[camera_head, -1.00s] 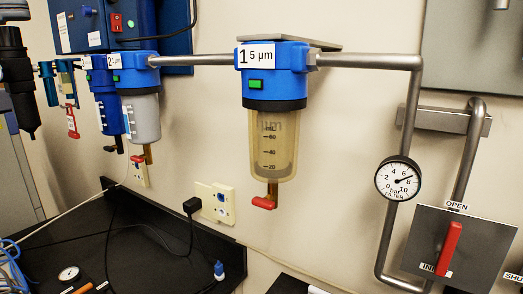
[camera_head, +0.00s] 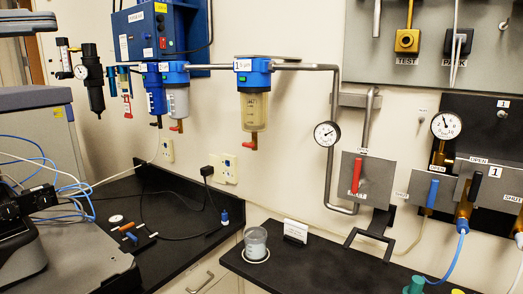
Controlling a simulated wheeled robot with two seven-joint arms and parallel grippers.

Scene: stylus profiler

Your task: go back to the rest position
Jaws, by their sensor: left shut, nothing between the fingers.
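My right gripper is not in view.
Grey equipment (camera_head: 90,268) fills the lower left. Black counters (camera_head: 330,262) run along the wall; a clear cup (camera_head: 256,243) stands on one. Filters (camera_head: 253,105), pipes, a gauge (camera_head: 327,134) and a red-handled valve (camera_head: 358,174) are on the wall. A blue hose (camera_head: 455,262) hangs right.

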